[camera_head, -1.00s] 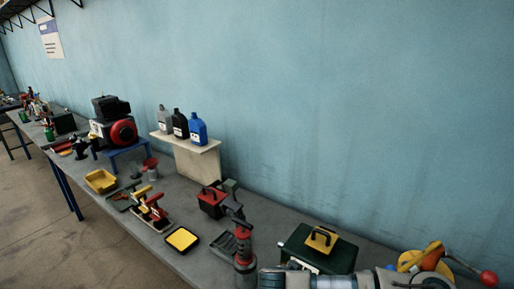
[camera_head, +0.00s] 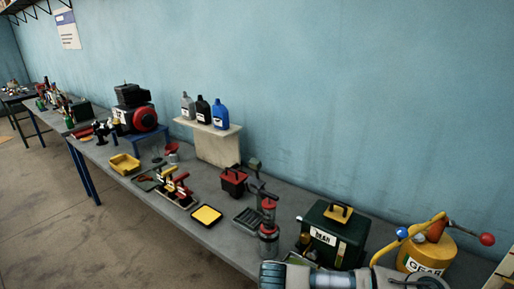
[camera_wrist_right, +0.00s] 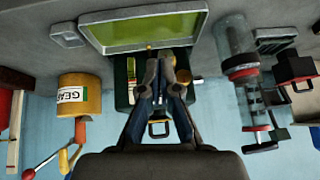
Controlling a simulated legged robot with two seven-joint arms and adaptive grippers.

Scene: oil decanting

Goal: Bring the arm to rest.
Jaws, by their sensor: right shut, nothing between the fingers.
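My right arm (camera_head: 335,280) crosses the bottom edge of the head view at the right, in front of the bench. My right gripper (camera_wrist_right: 160,55) shows in the wrist view, its dark fingers together and empty. Behind the fingers there is a dark green box (camera_wrist_right: 122,85) with a yellow-topped handle. In the head view the box (camera_head: 347,235) stands on the bench, beyond my arm. A tray of yellow-green liquid (camera_wrist_right: 145,28) appears past the fingertips in the wrist view. My left gripper is not in view.
A yellow can marked GEAR (camera_head: 427,252) with a lever pump stands right of the box. A clear cylinder with red parts (camera_head: 268,225) stands left of it. Three bottles (camera_head: 203,112) sit on a raised shelf (camera_head: 218,145). Floor is clear in front of the bench (camera_head: 225,238).

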